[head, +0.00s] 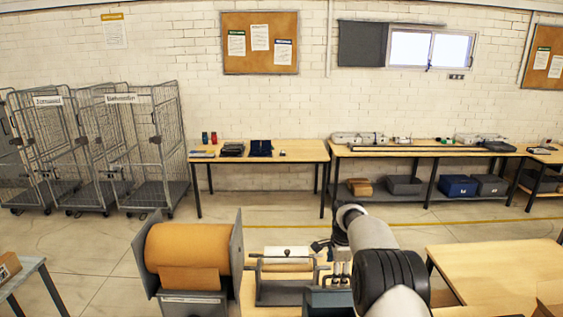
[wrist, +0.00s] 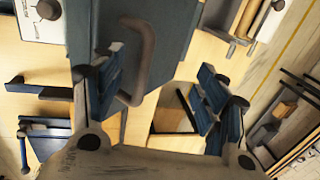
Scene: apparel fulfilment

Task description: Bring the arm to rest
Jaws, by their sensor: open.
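My arm (head: 372,240) reaches forward over the near packing bench in the head view, bent at its elbow. My gripper (wrist: 163,88) shows in the wrist view with its two blue-padded fingers spread apart and nothing held between them. In the head view the gripper is small and partly hidden by the arm. Beyond the fingers in the wrist view is a blue-grey surface (wrist: 165,35) with a curved grey handle (wrist: 146,55). The handle overlaps the left finger in the picture; I cannot tell whether they touch.
A brown paper roll (head: 188,247) in a grey holder and a roller device (head: 286,262) stand on the near bench. A wooden table (head: 490,270) is at right. Wire cages (head: 150,150) and worktables (head: 310,150) line the back wall. Open floor (head: 250,209) lies between.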

